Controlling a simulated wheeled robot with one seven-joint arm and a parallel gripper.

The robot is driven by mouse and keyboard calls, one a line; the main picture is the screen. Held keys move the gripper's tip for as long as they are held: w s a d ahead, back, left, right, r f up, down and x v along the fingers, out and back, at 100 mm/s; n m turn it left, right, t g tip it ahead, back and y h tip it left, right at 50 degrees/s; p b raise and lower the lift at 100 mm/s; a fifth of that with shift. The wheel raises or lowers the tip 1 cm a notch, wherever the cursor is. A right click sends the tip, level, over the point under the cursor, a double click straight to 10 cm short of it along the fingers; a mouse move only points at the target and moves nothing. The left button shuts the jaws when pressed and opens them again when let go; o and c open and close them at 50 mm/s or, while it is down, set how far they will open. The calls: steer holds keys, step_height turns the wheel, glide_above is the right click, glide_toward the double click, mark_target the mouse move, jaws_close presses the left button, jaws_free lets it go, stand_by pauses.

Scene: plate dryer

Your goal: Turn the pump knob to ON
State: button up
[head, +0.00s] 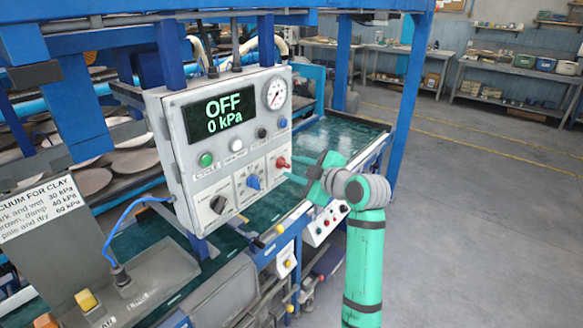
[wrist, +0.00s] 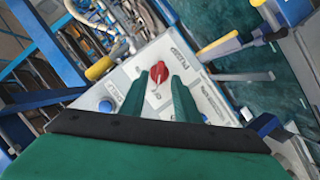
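The control box (head: 180,150) is a pale grey panel whose display (head: 222,114) reads OFF and 0 kPa. The red knob (head: 283,163) is at the panel's lower right; it appears to be the pump knob, its label too small to read surely. In the wrist view the red knob (wrist: 159,71) shows between and just ahead of the two green fingertips. My gripper (head: 291,178) is open in front of the panel, and in the wrist view its fingers (wrist: 159,82) stand apart with a gap around the knob. I cannot tell whether they touch it.
A blue knob (head: 253,182) and a black knob (head: 218,204) sit left of the red one, with a green button (head: 206,159) above. A pressure gauge (head: 275,93) is at upper right. A blue post (head: 412,100) stands to the right; the floor beyond is clear.

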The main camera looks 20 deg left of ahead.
mark_target(284, 164)
steer(key=shift+x, duration=1.4)
steer(key=shift+c, duration=0.6)
jaws_close()
steer(key=shift+d, duration=0.1)
